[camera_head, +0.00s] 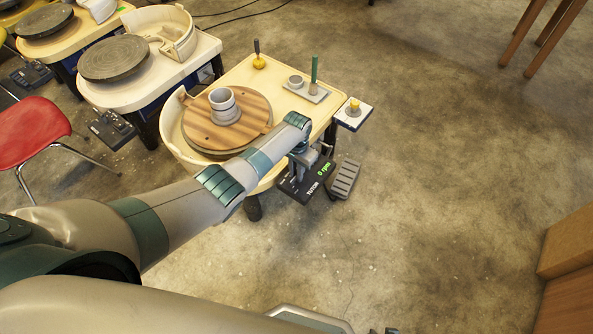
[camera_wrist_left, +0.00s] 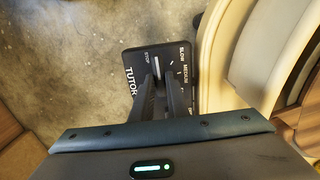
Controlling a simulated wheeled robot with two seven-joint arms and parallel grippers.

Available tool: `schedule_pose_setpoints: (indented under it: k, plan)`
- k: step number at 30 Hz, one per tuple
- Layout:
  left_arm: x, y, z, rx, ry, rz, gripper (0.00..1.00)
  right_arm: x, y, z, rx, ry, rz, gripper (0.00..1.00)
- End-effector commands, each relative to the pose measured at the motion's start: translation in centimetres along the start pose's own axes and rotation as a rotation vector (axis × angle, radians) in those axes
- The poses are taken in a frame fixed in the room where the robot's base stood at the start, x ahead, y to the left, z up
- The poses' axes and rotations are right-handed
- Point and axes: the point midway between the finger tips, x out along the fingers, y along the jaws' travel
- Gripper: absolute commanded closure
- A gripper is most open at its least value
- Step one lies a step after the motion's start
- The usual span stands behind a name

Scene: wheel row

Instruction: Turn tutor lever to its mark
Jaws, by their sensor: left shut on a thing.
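The tutor box (camera_head: 307,188) is a black control panel at the front of the near wheel table, with a green "0 rpm" readout. In the left wrist view the tutor panel (camera_wrist_left: 133,73) shows the words STOP, SLOW and MEDIUM around a dial, with a further word partly covered. My left gripper (camera_head: 303,168) reaches down to the panel. In the wrist view its fingers (camera_wrist_left: 164,90) are closed together over the dial, shut on the tutor lever. The lever is mostly hidden between them; a pale strip (camera_wrist_left: 157,66) shows at the fingertips, near the STOP side.
The cream wheel table (camera_head: 270,85) carries a wooden bat (camera_head: 245,133) with a grey clay cylinder (camera_head: 223,104). A foot pedal (camera_head: 344,179) sits beside the tutor box. A small side shelf (camera_head: 353,114) juts out right. A red chair (camera_head: 30,130) stands left. The floor to the right is open.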

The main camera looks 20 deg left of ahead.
Motion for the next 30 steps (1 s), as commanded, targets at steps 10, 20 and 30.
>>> schedule_pose_setpoints:
  k: [10,20,30]
  plan:
    - [0.0,0.1,0.0,-0.003,0.000,0.002,0.79,0.0,0.0,0.0,0.000,0.001,0.000,0.69]
    - [0.0,0.0,0.0,-0.002,0.000,0.001,0.67,0.0,0.0,-0.1,0.000,0.001,0.001,0.69]
    - [-1.9,0.0,-0.1,-0.001,0.002,0.001,0.67,-0.3,-0.2,-0.7,-0.003,0.033,-0.001,0.69]
